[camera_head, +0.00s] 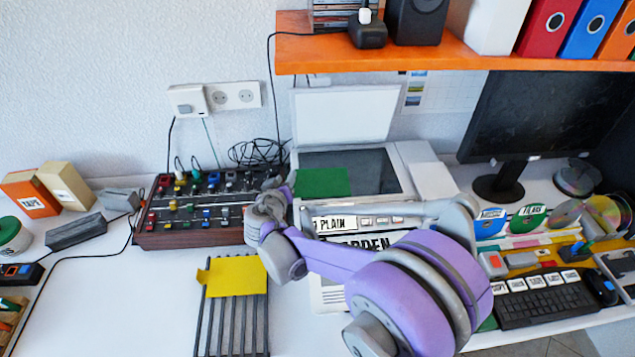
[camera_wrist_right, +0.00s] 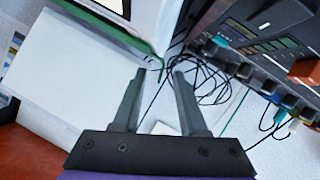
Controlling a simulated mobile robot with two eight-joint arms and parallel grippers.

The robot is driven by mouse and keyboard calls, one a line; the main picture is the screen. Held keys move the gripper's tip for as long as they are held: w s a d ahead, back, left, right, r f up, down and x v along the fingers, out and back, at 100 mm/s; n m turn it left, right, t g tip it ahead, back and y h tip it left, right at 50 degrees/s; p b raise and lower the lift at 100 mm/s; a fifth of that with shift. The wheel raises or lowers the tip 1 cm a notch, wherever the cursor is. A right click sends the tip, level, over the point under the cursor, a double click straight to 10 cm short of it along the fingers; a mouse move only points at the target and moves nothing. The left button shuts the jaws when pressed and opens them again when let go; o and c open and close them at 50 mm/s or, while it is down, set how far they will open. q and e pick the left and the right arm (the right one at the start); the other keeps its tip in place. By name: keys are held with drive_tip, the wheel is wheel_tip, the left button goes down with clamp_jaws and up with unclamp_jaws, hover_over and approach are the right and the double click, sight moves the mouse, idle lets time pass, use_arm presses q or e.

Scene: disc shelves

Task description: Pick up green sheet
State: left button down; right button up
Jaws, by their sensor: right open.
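The green sheet (camera_head: 322,183) lies on the glass of the open scanner (camera_head: 375,172), towards its left side. My right gripper (camera_head: 274,184) is just left of the sheet, close to the scanner's left edge, with my purple and grey arm reaching in from the lower right. In the right wrist view my right gripper (camera_wrist_right: 155,76) has its two fingers apart with nothing clearly between them. A thin green edge (camera_wrist_right: 140,43) shows just beyond the fingertips there; I cannot tell whether it touches them. My left gripper is not in view.
A mixer (camera_head: 195,205) with coloured knobs stands left of the scanner, close to my gripper. Black cables (camera_head: 258,153) lie behind it. An orange shelf (camera_head: 420,58) overhangs the raised scanner lid (camera_head: 345,115).

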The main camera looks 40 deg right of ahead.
drive_tip(key=shift+w+d+f, duration=0.1)
drive_tip(key=shift+w+d, duration=0.1)
clamp_jaws()
idle(0.4)
